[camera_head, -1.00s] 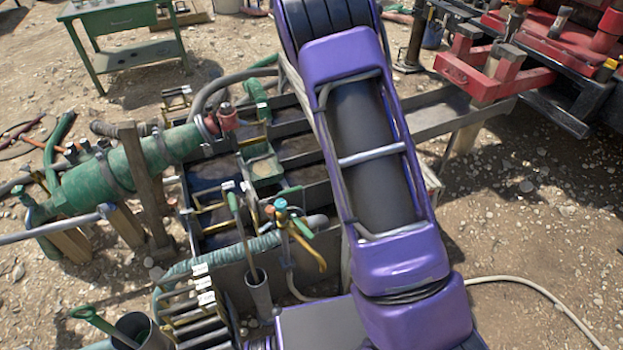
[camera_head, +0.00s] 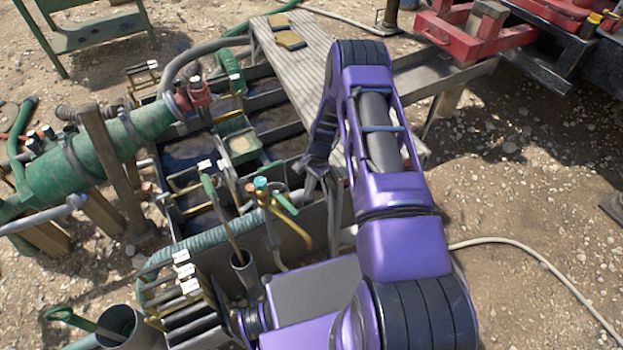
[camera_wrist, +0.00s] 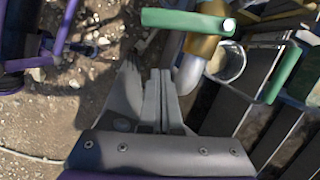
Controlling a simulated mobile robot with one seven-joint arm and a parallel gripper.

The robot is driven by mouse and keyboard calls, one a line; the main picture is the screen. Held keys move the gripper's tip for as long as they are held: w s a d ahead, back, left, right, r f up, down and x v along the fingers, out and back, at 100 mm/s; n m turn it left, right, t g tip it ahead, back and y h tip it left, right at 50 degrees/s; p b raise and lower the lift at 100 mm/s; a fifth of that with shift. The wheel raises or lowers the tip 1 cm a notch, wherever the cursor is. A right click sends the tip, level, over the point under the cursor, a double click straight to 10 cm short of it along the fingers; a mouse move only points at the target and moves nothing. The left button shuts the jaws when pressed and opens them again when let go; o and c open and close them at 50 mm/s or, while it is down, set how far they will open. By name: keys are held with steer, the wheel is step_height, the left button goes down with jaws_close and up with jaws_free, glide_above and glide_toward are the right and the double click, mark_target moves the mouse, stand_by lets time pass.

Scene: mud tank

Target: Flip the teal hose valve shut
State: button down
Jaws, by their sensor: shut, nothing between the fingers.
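The teal hose valve (camera_head: 285,202) stands at the near edge of the tank, with a green-teal lever beside brass fittings. In the wrist view its lever (camera_wrist: 180,20) lies crosswise over a brass body (camera_wrist: 207,45), above a grey pipe elbow. My gripper (camera_wrist: 160,75) is shut and empty. Its fingertips are just below the lever in that picture, left of the elbow, apparently not touching the lever. In the head view my gripper (camera_head: 318,165) hangs right of the valve, partly hidden by my arm.
The tank (camera_head: 310,222) has several dark compartments. A green-handled tool (camera_head: 222,215) stands in a grey tube left of the valve. A plank walkway (camera_head: 290,75) lies behind my arm. A pale hose (camera_head: 540,260) crosses open gravel on the right.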

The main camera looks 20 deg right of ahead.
steer(key=shift+s+a+f, duration=0.2)
steer(key=shift+s+a, duration=0.1)
steer(key=shift+a, duration=0.35)
steer(key=shift+s+a+f, duration=0.2)
steer(key=shift+s+a, duration=0.05)
steer(key=shift+a, duration=0.4)
steer(key=shift+s+a+f, duration=0.2)
steer(key=shift+s+a, duration=0.1)
steer(key=shift+a, duration=0.35)
steer(key=a+m, duration=0.1)
steer(key=s+m, duration=0.1)
steer(key=m, duration=0.1)
steer(key=shift+s+a+t, duration=0.25)
steer(key=shift+a+t, duration=0.1)
steer(key=shift+t, duration=0.05)
glide_toward(294, 208)
steer(key=d, duration=0.1)
steer(key=d+r, duration=0.1)
steer(key=d, duration=0.1)
steer(key=w+d+r, duration=0.1)
steer(key=shift+w+d, duration=0.1)
steer(key=shift+d, duration=0.1)
